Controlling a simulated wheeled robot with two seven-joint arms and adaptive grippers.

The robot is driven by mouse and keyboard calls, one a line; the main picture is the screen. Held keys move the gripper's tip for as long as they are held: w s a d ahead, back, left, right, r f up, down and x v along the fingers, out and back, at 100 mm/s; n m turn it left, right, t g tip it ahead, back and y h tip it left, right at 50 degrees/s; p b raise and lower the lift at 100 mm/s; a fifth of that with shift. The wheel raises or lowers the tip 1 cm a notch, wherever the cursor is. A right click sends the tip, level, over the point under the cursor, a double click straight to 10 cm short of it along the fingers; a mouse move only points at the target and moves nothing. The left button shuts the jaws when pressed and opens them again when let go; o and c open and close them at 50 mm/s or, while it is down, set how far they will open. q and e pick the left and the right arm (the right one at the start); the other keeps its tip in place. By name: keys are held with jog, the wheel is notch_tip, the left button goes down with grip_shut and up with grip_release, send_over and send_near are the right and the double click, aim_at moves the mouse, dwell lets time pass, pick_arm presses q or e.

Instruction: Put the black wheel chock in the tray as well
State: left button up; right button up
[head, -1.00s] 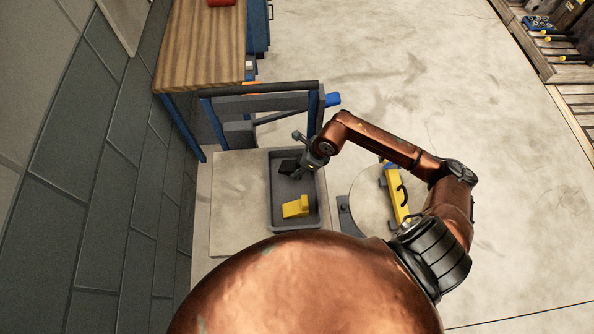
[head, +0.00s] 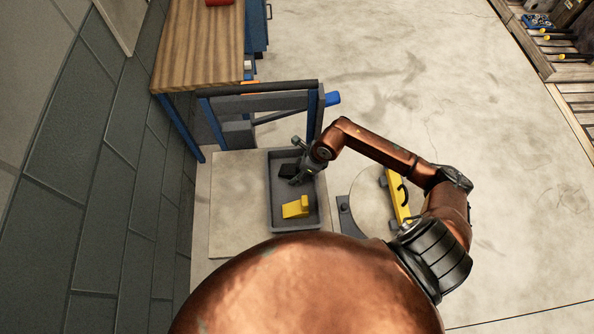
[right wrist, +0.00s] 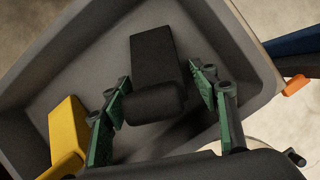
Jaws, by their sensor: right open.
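The black wheel chock (head: 287,170) lies inside the grey tray (head: 272,205), at its far end. In the right wrist view the black chock (right wrist: 155,70) sits between the two green-padded fingers, with gaps at its sides. My right gripper (head: 296,177) is open, low over the tray around the chock; it also shows in the right wrist view (right wrist: 160,108). A yellow wheel chock (head: 296,208) lies in the near part of the same tray and shows at the left in the right wrist view (right wrist: 68,130). My left gripper is not in view.
The tray stands on a pale board (head: 236,205). A blue-legged frame with a dark top bar (head: 262,88) stands just behind it. A wooden-topped bench (head: 197,50) is farther back. A yellow bar (head: 396,195) lies on a round plate to the right.

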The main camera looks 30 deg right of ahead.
jog(key=p+v, duration=0.2)
jog(key=v, duration=1)
jog(key=shift+r, duration=0.1)
